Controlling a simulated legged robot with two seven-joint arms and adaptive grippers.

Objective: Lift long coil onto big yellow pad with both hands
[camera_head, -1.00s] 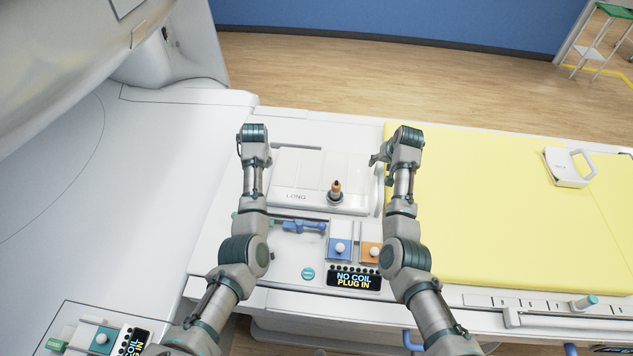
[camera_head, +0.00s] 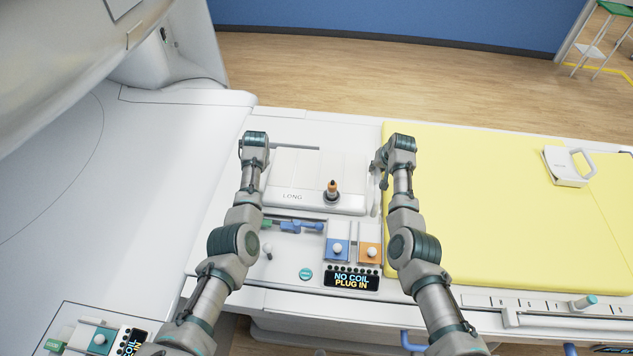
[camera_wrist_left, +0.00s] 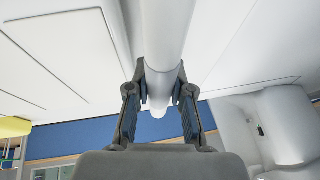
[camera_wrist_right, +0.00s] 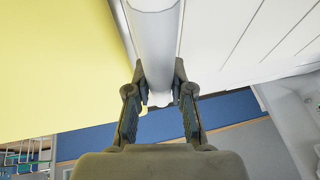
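The long coil (camera_head: 290,185) is a flat white panel marked LONG, lying on the white table left of the big yellow pad (camera_head: 500,190). It has a white bar handle on each short side. My left gripper (camera_wrist_left: 161,85) has its fingers on both sides of the left bar (camera_wrist_left: 160,40) and appears shut on it. My right gripper (camera_wrist_right: 160,85) has its fingers on both sides of the right bar (camera_wrist_right: 155,40) and appears shut on it too. In the head view, my wrists partly hide both grips. The coil seems to rest flat.
An orange-tipped plug (camera_head: 333,188) stands at the coil's front edge. Blue (camera_head: 337,252) and orange (camera_head: 370,253) switch blocks and a NO COIL PLUG IN display (camera_head: 351,281) lie in front. A white handled box (camera_head: 567,167) sits on the pad's far right; the pad's left part is clear.

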